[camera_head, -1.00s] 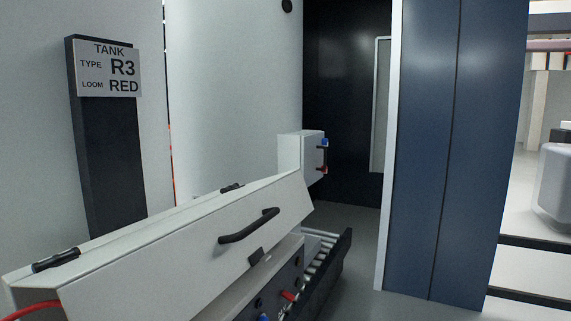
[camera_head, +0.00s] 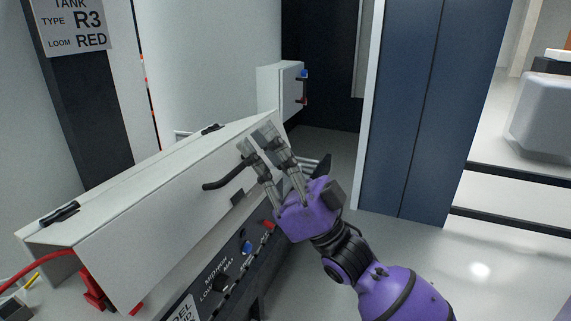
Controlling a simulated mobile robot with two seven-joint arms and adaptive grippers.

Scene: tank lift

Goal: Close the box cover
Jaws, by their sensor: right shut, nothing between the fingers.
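The white box cover (camera_head: 165,215) runs diagonally across the left half, with a black bar handle (camera_head: 225,180) on its front face. It is tilted up on its hinges, and its lower edge stands off the box, so the dark control panel (camera_head: 235,275) shows below it. My right gripper (camera_head: 256,140), purple with grey fingers, is at the far end of the cover, beside the handle's upper end. Its fingers are shut and empty; whether they touch the cover or handle I cannot tell. My left gripper is not in view.
A red cable (camera_head: 35,262) enters the box at the near left end. A sign reading R3 RED (camera_head: 75,27) is on a dark post. A small white box (camera_head: 280,90) stands behind. A blue cabinet (camera_head: 420,110) stands to the right, with clear floor before it.

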